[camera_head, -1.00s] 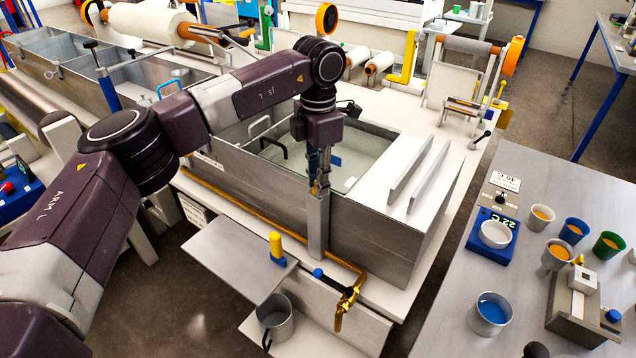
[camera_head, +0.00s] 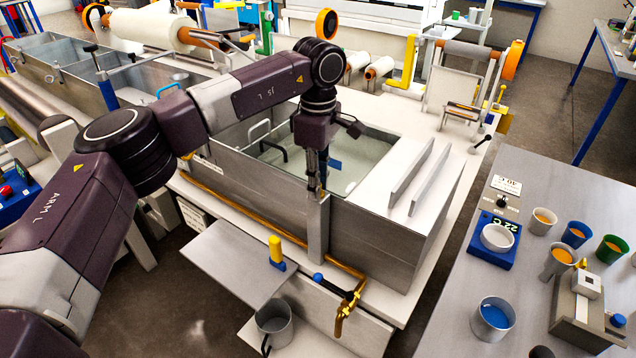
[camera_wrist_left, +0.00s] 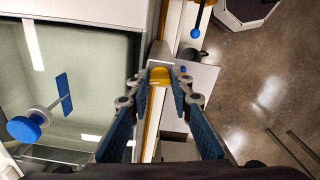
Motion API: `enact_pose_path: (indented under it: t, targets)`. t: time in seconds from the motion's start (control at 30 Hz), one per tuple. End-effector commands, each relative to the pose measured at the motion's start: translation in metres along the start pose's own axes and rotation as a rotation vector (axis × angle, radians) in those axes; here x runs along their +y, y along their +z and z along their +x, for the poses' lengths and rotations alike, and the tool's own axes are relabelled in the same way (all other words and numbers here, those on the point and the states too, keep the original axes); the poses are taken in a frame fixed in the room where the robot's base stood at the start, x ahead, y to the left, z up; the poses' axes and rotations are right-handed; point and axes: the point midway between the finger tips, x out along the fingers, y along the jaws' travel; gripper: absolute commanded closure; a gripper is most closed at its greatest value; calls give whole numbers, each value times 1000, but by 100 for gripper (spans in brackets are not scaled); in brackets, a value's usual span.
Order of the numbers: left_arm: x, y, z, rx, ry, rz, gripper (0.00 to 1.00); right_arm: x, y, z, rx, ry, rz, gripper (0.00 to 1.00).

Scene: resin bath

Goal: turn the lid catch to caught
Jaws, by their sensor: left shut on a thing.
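My left gripper (camera_head: 316,190) points down at the top of an upright grey post (camera_head: 318,228) on the front wall of the metal bath (camera_head: 270,200). In the left wrist view its two blue-padded fingers (camera_wrist_left: 158,84) are shut on a yellow piece (camera_wrist_left: 160,75) at the post top, which I take for the lid catch. In the head view the fingers mostly hide this piece, so I cannot read its turn position. My right gripper is not in view.
A brass pipe with a tap (camera_head: 347,305) runs along the bath's front. A grey shelf (camera_head: 235,262) with a yellow-handled item (camera_head: 276,250) and a metal pail (camera_head: 274,322) are below. A side table (camera_head: 450,300) with cups stands right. Liquid in the bath lies behind the gripper.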

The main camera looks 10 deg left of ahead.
Motion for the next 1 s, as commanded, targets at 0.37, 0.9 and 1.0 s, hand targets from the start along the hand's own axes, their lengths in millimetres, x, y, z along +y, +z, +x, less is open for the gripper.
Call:
enact_pose_path:
  t: [0.37,0.9,1.0]
  targets:
    - [1,0,-2,-2,6,119,100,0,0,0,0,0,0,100]
    - [1,0,-2,-2,6,128,71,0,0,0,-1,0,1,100]
    - [1,0,-2,-2,4,128,62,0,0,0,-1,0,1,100]
